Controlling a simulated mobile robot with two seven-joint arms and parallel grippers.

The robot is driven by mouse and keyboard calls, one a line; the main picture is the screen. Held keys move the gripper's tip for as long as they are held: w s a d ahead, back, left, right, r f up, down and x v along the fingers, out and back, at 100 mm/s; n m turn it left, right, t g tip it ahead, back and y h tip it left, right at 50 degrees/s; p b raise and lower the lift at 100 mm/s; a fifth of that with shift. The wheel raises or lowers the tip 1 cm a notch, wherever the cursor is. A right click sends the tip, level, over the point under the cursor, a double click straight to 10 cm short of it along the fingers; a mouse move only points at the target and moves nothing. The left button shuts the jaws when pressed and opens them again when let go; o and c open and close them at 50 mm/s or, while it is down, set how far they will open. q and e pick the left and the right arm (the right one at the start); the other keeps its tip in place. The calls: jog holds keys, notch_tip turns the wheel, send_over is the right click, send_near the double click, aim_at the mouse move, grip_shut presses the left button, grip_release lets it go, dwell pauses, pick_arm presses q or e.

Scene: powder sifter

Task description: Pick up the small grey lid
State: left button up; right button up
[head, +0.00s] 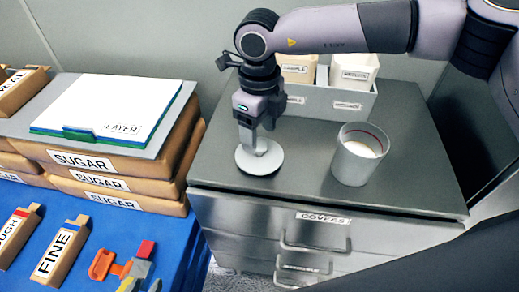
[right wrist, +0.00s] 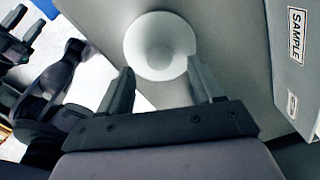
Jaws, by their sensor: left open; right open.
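The small grey lid (head: 270,165) is a round pale disc lying flat on the dark cabinet top, near its left front corner. My right gripper (head: 257,149) points down directly over it and hides much of its middle. In the right wrist view the lid (right wrist: 160,45) shows as a round disc with a raised centre, just beyond the two separated fingertips (right wrist: 158,77). I see nothing between the fingers. Whether the fingertips touch the lid is unclear. My left gripper (right wrist: 30,15) seems to show at the upper left of that view, fingers apart, away from the lid.
A grey cup (head: 352,160) with white contents stands right of the lid. A grey bin (head: 308,103) with labelled containers stands at the back. Sugar packs (head: 120,161) under a white layer board (head: 112,103) are close on the left. Drawers (head: 290,235) are below.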

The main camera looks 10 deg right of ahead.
aim_at(259, 144)
jog(key=shift+f, duration=1.5)
jog(key=c, duration=1.1)
jog(key=shift+c, duration=0.2)
jog(key=shift+r, duration=0.15)
